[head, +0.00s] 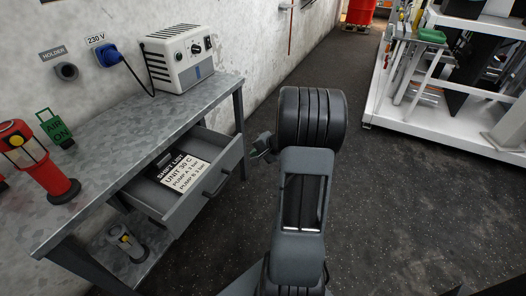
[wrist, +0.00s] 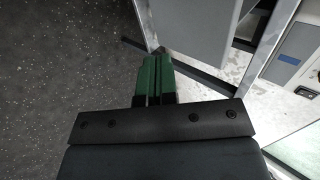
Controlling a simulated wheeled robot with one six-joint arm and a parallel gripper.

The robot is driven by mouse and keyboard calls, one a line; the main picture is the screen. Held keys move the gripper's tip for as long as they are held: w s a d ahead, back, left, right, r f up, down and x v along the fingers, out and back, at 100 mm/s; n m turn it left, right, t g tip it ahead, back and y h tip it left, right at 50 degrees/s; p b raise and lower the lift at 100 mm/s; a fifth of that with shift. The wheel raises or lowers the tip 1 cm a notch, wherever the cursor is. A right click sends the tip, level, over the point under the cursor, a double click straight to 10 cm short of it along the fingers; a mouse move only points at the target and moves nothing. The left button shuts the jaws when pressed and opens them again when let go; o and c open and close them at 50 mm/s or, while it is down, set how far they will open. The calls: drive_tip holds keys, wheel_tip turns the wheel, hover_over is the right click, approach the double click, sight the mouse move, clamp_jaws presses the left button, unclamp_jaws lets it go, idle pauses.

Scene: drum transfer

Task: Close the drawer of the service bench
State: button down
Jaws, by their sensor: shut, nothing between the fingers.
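The service bench (head: 110,135) stands along the wall at left in the head view. Its drawer (head: 232,160) is pulled out, with a dark bar handle (head: 216,181) on its front. A black-and-white shift list card (head: 184,172) lies inside. My gripper (head: 262,146) is just right of the drawer front's far end, partly hidden by my arm; whether it touches cannot be told. In the wrist view my gripper's green fingers (wrist: 156,75) are together with nothing between them. A grey panel (wrist: 190,28) lies just past the fingertips; I cannot tell which part it is.
A power unit (head: 180,58) with a blue plug and a red lamp (head: 35,162) stand on the bench top. A yellow-grey item (head: 127,243) lies on the lower shelf. A white-framed rack (head: 450,115) stands at right. Dark floor between is clear.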

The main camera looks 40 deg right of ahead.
sight(237, 153)
drive_tip(key=w, duration=0.1)
drive_tip(key=w+a+f, duration=0.1)
drive_tip(key=w+a, duration=0.1)
drive_tip(key=w, duration=0.1)
drive_tip(key=shift+f, duration=0.3)
drive_tip(key=shift+w+a, duration=0.2)
drive_tip(key=shift+w, duration=0.45)
